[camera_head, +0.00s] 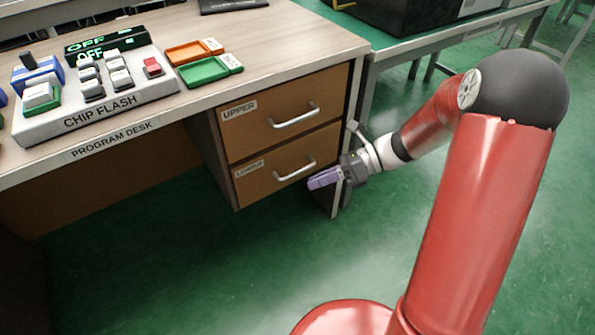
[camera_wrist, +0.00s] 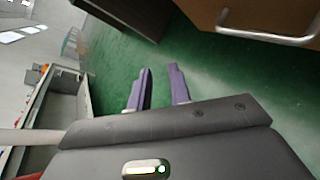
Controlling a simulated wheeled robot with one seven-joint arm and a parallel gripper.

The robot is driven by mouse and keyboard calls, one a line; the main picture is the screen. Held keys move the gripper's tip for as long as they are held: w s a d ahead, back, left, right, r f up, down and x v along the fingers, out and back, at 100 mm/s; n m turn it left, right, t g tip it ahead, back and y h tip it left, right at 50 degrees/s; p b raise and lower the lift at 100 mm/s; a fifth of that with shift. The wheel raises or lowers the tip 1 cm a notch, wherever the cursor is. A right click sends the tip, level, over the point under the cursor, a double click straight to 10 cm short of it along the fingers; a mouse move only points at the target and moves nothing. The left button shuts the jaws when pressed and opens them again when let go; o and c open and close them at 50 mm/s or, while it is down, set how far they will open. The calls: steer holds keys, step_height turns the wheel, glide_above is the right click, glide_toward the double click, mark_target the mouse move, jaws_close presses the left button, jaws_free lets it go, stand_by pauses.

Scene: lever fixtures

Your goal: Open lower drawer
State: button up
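The lower drawer (camera_head: 262,176) is brown with a label at its upper left and a silver bar handle (camera_head: 295,168). It looks shut, flush under the upper drawer (camera_head: 248,130). My gripper (camera_head: 312,184), with purple fingers, is in front of the drawer, just below and right of the handle in the head view. In the wrist view the two purple fingers (camera_wrist: 158,85) stand apart with green floor between them and nothing held. A silver handle (camera_wrist: 265,35) on a brown front shows at the upper right there, apart from the fingers.
The program desk (camera_head: 250,50) carries a chip flash fixture (camera_head: 100,105) and orange (camera_head: 187,53) and green (camera_head: 203,71) trays. A desk leg stands close beside my wrist. A second green-topped table (camera_head: 420,38) stands behind. Green floor (camera_head: 270,260) in front of the drawers is clear.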

mark_target(297, 171)
steer(key=w+d+f+m+t+y+b, duration=0.2)
steer(key=w+f+m+t+y, duration=0.4)
steer(key=w+f+m, duration=0.55)
steer(key=shift+m, duration=0.85)
steer(key=a, duration=0.2)
steer(key=s+a+r, duration=0.1)
steer(key=a, duration=0.2)
steer(key=a+r, duration=0.1)
steer(key=a, duration=0.1)
steer(key=shift+s+a+r, duration=0.15)
steer(key=shift+s+r, duration=0.05)
jaws_close()
